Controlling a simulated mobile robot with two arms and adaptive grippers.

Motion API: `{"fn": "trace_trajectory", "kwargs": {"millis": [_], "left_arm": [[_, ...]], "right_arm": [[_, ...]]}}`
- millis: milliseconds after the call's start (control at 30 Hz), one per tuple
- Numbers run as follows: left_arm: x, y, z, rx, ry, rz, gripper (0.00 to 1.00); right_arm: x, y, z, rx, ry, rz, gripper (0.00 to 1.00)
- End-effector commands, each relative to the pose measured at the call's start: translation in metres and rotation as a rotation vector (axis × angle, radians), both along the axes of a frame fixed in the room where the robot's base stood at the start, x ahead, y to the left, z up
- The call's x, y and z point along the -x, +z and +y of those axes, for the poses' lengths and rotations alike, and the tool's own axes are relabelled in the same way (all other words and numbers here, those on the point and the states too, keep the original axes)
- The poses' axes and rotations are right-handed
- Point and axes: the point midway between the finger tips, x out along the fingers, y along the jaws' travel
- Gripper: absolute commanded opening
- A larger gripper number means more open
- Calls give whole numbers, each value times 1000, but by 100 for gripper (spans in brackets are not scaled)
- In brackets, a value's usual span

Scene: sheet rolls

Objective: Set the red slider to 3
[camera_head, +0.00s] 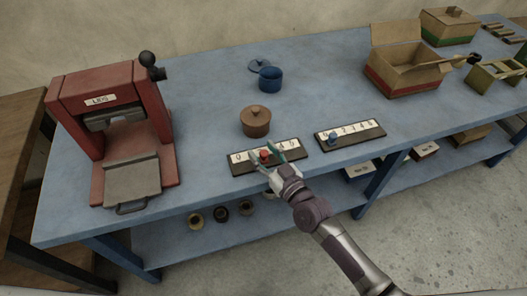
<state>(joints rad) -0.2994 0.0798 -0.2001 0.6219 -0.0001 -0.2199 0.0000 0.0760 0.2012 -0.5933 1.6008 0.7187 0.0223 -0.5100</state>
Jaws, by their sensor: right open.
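The red slider (264,154) is a small red knob on the left number scale (236,169), a dark board with a white strip near the table's front edge. It stands around the middle of the strip. The 0 shows at the left end and 4 and 5 at the right; the middle digits are hidden, so its exact number cannot be told. My right gripper (267,154) is open, with one finger to the left of the red knob and one to the right. Whether either finger touches it cannot be told. My left gripper is not in view.
A second scale (368,131) with a blue slider (332,138) lies to the right. A brown lidded pot (255,121) stands just behind the red slider's scale. A red press (110,130) stands at left, an open cardboard box (403,75) at back right.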

Motion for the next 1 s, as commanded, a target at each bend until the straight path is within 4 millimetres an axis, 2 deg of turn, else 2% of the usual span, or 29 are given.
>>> {"fn": "trace_trajectory", "kwargs": {"millis": [300, 600, 867, 1000], "left_arm": [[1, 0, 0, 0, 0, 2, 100], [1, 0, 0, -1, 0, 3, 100], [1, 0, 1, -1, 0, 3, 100], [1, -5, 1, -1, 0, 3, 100]], "right_arm": [[-2, 0, 1, 0, 0, 0, 51], [-2, 0, 1, -1, 0, 1, 1], [-2, 0, 1, 1, 0, 1, 0], [-7, -3, -13, 5, -1, -2, 0]]}}
